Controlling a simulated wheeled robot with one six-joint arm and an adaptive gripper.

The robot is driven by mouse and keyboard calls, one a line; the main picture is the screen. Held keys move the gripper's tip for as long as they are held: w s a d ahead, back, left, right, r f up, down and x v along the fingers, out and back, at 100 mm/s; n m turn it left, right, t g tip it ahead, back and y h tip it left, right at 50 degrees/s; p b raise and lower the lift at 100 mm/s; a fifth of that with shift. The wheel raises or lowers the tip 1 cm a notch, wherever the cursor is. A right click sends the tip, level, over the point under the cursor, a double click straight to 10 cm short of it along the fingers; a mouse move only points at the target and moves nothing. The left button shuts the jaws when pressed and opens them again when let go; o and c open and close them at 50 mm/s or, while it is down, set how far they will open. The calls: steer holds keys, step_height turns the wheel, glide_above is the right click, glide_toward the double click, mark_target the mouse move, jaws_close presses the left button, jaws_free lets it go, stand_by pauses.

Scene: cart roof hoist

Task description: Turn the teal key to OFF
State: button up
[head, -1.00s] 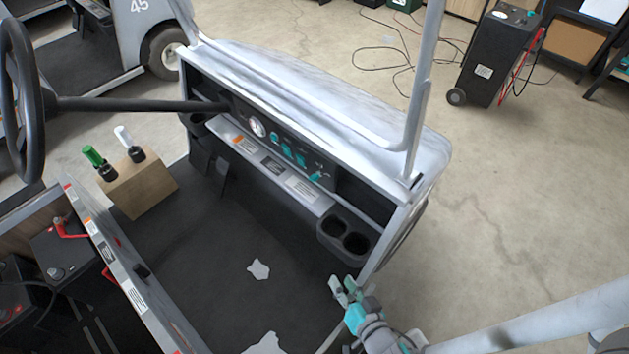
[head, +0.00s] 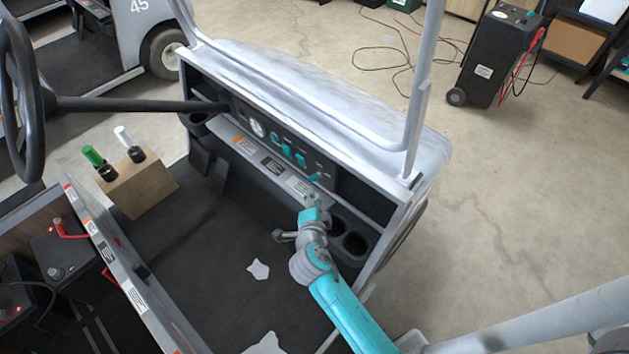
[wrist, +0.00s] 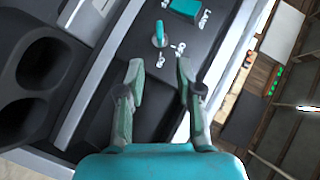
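The teal key (head: 315,177) sits at the right end of the black dash panel in the head view. My gripper (wrist: 160,70) is open and empty. Its two fingers point at the panel, and the key shows beyond and between the tips, apart from them. In the head view my gripper (head: 312,200) is just in front of the key and its fingers are hard to make out.
Teal rocker switches (head: 286,149) and a round gauge (head: 257,127) are left of the key. A cup holder (head: 355,242) is to the right, below the dash. A pale post (head: 412,130) rises at the dash's right end. The steering column (head: 140,104) crosses at the left.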

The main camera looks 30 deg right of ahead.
mark_target(314, 181)
steer(key=x, duration=0.9)
steer(key=shift+w+d+f, duration=0.15)
steer(key=shift+w, duration=0.15)
jaws_close()
